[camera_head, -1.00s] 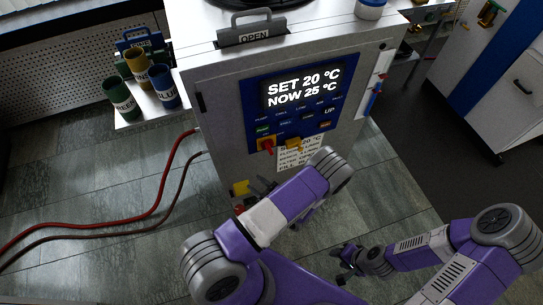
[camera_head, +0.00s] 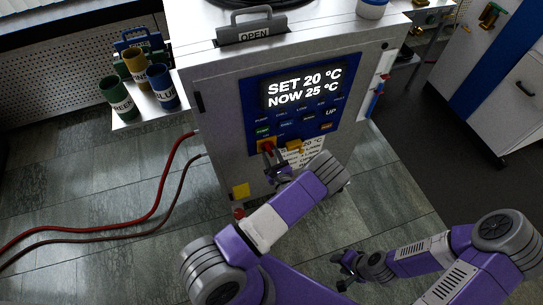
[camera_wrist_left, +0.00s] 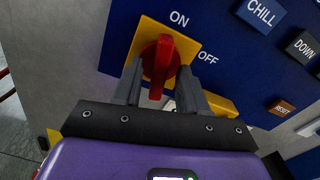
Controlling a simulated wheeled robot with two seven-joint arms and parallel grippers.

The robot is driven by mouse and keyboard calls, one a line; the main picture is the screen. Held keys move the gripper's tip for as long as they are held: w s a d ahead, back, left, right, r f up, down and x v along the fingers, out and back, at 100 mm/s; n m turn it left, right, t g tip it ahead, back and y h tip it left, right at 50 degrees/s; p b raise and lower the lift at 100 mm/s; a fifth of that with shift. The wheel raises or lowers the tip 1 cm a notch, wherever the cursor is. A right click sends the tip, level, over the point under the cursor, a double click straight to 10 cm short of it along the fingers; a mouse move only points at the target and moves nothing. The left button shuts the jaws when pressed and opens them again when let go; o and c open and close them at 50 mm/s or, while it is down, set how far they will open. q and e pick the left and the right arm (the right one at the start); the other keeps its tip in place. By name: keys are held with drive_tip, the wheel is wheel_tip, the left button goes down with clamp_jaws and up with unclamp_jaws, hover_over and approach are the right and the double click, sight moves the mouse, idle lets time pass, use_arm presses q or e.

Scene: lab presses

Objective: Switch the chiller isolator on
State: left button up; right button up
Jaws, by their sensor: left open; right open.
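The chiller isolator is a red knob (camera_head: 267,147) on a yellow plate, low on the blue control panel. In the left wrist view the red knob (camera_wrist_left: 160,60) stands upright in the picture, with ON above the plate and OFF to its right. I cannot tell which mark it is set to. My left gripper (camera_head: 274,163) is at the knob; in the wrist view its open fingers (camera_wrist_left: 160,90) stand one on each side of the handle, not clearly touching it. My right gripper (camera_head: 346,262) is open and empty, low over the floor.
The chiller's display (camera_head: 303,88) reads SET 20 °C, NOW 25 °C. A yellow part (camera_head: 295,147) sits just right of the isolator, and panel buttons are close by, including RESET (camera_wrist_left: 281,107). Red hoses (camera_head: 160,195) run along the floor at left.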

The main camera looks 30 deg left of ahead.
use_arm(q)
clamp_jaws()
drive_tip(key=shift+m+p, duration=0.3)
drive_tip(key=shift+m, duration=1.3)
unclamp_jaws()
drive_tip(key=shift+s+d, duration=0.1)
